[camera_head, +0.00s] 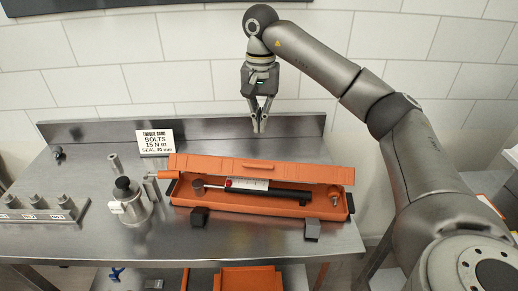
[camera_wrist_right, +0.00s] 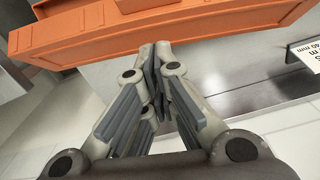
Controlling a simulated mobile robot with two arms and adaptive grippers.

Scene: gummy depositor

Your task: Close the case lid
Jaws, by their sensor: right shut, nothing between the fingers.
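The orange case (camera_head: 290,209) lies on the steel bench, with its long lid (camera_head: 318,173) raised at the back edge and tilted over part of the inside. A torque wrench (camera_head: 275,191) with a dark handle lies in the case, partly hidden by the lid. My right gripper (camera_head: 260,126) points down above the bench, behind the lid and apart from it, with its fingers shut and empty. In the right wrist view the gripper (camera_wrist_right: 155,52) shows shut in front of the orange lid (camera_wrist_right: 150,22). My left gripper is not in view.
A metal fixture with a black knob (camera_head: 128,200) stands left of the case. A rack of studs (camera_head: 40,210) is at far left. A torque card sign (camera_head: 155,142) stands near the back ledge (camera_head: 215,125). Two dark blocks (camera_head: 312,229) sit along the case front.

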